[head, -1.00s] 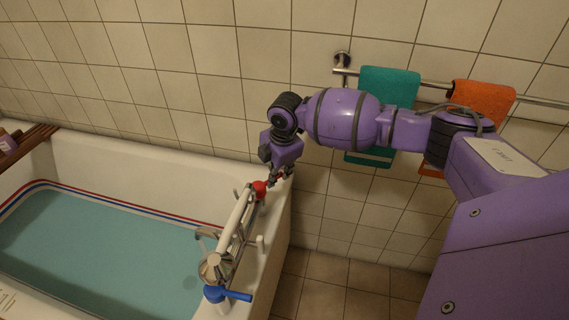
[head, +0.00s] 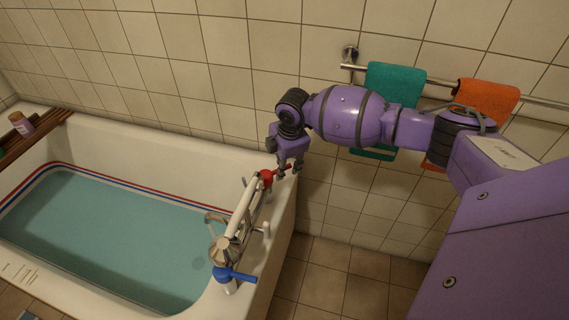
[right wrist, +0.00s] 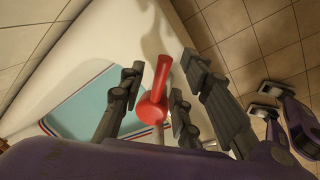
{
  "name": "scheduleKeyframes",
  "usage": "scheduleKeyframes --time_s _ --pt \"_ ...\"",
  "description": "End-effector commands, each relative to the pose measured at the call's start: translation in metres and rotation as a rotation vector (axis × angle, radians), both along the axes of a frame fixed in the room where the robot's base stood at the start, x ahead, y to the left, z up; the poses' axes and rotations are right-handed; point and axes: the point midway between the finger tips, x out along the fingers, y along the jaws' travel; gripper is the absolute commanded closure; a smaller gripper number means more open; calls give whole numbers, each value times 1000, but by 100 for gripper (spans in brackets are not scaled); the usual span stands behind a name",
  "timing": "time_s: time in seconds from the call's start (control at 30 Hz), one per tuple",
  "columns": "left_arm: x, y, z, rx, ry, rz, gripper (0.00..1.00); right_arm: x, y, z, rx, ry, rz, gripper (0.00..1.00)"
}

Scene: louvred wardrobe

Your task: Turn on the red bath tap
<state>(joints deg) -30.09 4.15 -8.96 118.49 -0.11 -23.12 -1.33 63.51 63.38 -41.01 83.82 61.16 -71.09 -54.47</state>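The red bath tap (head: 266,177) is at the far end of the white and metal mixer on the bath's right rim. Its lever points right, towards my right gripper (head: 288,168). In the right wrist view the red tap (right wrist: 152,105) stands between the spread dark fingers of my right gripper (right wrist: 163,72). The fingers are open, with visible gaps on both sides of the handle; I see no clear grip on it. The blue tap (head: 228,274) is at the near end of the mixer, its lever also pointing right. My left gripper cannot be made out.
The white bath (head: 130,137) holds blue-green water (head: 110,235). A wooden rack (head: 45,132) with a small bottle (head: 20,123) lies across its far-left end. A teal towel (head: 392,82) and an orange towel (head: 487,97) hang on a wall rail. Tiled floor lies right of the bath.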

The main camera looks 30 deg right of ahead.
Motion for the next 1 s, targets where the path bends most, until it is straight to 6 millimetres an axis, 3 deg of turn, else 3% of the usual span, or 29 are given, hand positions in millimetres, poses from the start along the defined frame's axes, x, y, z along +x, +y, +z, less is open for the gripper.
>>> scheduleKeyframes --time_s 0.23,0.7,1.0 --pt "-2 -1 0 -2 3 3 100 -2 0 10 0 0 0 69" --pt "0 0 0 -1 0 2 100 -20 1 99 0 -2 1 69" --pt "0 0 0 -1 0 2 100 -24 2 118 0 1 0 69"
